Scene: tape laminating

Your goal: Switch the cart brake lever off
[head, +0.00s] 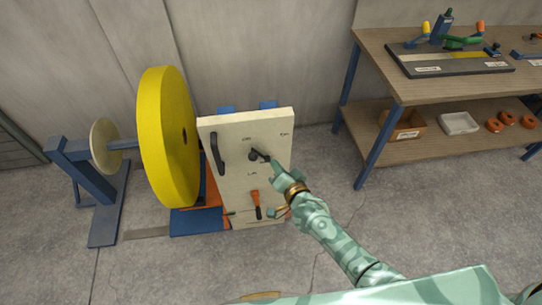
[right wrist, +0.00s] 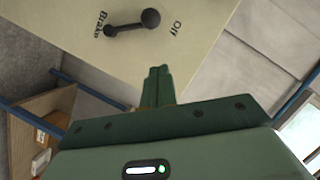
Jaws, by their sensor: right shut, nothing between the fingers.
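The cart's cream panel (head: 232,185) stands upright in the middle of the head view. A black lever (head: 260,156) is mounted on its upper part. In the right wrist view the lever (right wrist: 130,25) shows with one smaller end beside the word "Brake" and a larger round end towards the word "Off". My right gripper (head: 273,168) is at the panel, just below and right of the lever. In the right wrist view its fingers (right wrist: 157,85) are together and empty, pointing at the panel, with a gap in the picture between their tips and the lever. My left gripper is not in view.
A black handle (head: 217,153) and an orange lever (head: 256,204) are also on the panel. A large yellow roll (head: 165,140) stands left of it on a blue stand. A wooden workbench (head: 385,75) with tools is at the right. Grey floor is free between.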

